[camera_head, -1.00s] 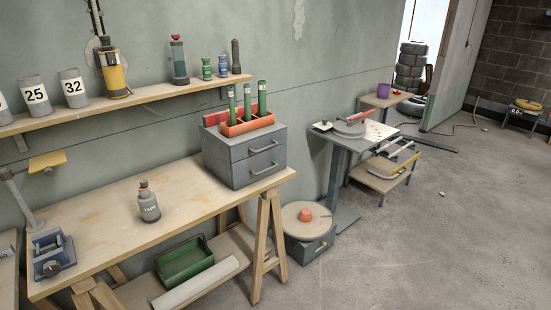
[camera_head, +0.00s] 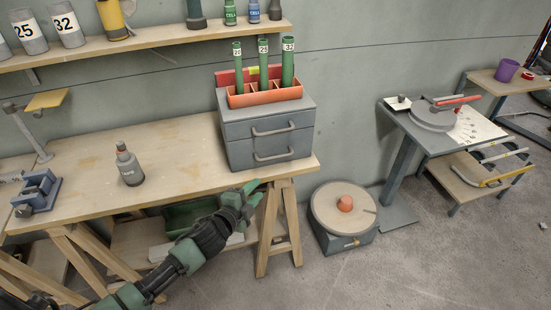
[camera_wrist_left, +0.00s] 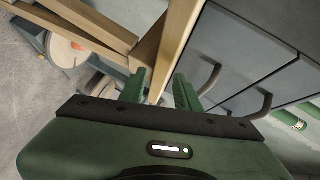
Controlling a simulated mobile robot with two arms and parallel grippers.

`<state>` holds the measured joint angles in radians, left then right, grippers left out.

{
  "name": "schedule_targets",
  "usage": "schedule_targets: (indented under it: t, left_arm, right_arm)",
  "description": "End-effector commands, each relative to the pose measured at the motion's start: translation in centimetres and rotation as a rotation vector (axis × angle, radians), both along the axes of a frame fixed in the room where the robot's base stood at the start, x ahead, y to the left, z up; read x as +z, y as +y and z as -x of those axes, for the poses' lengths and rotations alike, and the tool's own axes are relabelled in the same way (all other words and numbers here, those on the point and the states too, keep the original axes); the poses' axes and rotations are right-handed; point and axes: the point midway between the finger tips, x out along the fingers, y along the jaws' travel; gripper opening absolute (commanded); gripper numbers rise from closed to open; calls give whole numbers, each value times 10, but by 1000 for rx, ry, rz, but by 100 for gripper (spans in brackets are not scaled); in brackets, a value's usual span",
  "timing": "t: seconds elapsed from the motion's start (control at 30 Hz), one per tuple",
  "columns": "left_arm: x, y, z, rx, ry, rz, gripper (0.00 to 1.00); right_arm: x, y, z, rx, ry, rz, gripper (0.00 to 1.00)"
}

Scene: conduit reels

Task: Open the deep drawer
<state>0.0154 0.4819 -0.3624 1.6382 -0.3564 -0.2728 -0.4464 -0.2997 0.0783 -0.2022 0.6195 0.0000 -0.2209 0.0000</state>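The grey two-drawer cabinet (camera_head: 222,120) stands on the workbench's right end, both drawers shut. The upper drawer (camera_head: 238,131) and lower drawer (camera_head: 238,156) each have a grey bar handle. I cannot clearly tell which drawer is deeper. In the left wrist view, the lower drawer's handle (camera_wrist_left: 210,76) is close to the right finger, and the upper drawer's handle (camera_wrist_left: 264,103) lies farther right. My left gripper (camera_head: 250,190) is below and in front of the cabinet, near the bench's front edge. It also shows in the left wrist view (camera_wrist_left: 160,88), fingers apart and empty. My right gripper is out of view.
A red-orange rack (camera_head: 262,96) with green tubes sits on the cabinet. A grey bottle (camera_head: 130,166) stands on the workbench (camera_head: 90,165). A turntable (camera_head: 328,206) sits on the floor right of the trestle (camera_head: 291,215). Floor in front is clear.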

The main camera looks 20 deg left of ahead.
Motion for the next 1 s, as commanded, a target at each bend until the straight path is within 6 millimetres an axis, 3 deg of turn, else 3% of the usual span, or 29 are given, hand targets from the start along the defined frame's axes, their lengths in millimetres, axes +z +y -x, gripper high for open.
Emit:
schedule_targets:
  t: [0.03, 0.1, 0.23, 0.7, 1.0]
  left_arm:
    - [27, -7, -5, -30, -52, -33, 33]
    - [53, -14, -9, -58, -105, -70, 33]
    - [74, -21, -14, -80, -149, -98, 33]
    - [65, -34, -78, -79, -150, -97, 33]
    - [62, -36, -86, -81, -148, -98, 33]
  right_arm:
    - [0, 1, 1, 0, 1, -2, 36]
    - [0, 2, 2, -1, 3, -3, 36]
    - [1, 5, 6, -1, 7, -6, 36]
    - [4, -2, 1, -1, 1, 2, 36]
    - [4, -4, 0, -2, -1, 5, 36]
